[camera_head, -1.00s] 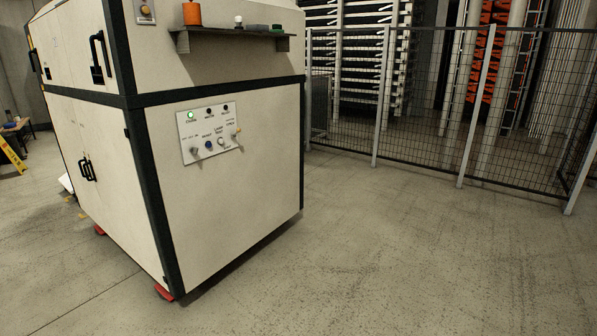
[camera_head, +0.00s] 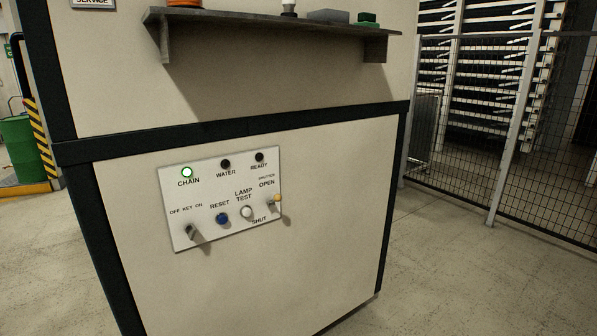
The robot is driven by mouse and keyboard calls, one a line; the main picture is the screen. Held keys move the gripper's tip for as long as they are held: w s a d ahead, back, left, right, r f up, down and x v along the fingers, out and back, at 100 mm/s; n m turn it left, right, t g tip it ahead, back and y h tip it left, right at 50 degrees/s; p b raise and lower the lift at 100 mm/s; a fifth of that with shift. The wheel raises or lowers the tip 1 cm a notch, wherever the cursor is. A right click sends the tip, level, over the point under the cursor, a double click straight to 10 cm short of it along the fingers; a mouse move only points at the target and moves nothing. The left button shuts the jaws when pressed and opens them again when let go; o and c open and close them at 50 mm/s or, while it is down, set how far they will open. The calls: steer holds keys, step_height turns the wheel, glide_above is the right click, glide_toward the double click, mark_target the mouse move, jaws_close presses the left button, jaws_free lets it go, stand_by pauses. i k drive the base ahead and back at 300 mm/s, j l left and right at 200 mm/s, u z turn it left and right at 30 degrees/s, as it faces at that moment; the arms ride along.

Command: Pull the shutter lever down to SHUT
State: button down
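The shutter lever (camera_head: 274,201) is a small lever with an orange tip at the right edge of the control panel (camera_head: 206,234). It sits between the labels OPEN above and SHUT below. Its orange tip points to the right, and its exact setting is hard to tell at this size. The panel is a white plate on the cream cabinet (camera_head: 330,230). My gripper is not in view.
The panel also bears a lit green CHAIN lamp (camera_head: 187,172), dark WATER (camera_head: 225,164) and READY (camera_head: 259,157) lamps, a key switch (camera_head: 191,232), a blue RESET button (camera_head: 222,219) and a white LAMP TEST button (camera_head: 247,212). A shelf (camera_head: 270,36) juts out above. A mesh fence (camera_head: 480,130) stands at right.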

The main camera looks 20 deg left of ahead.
mark_target(277, 197)
steer(key=i+l+u, duration=0.1)
steer(key=i+u, duration=0.15)
steer(key=i, duration=0.3)
steer(key=i+l+u, duration=0.25)
steer(key=i, duration=0.25)
steer(key=i+l+u, duration=0.25)
steer(key=i, duration=0.3)
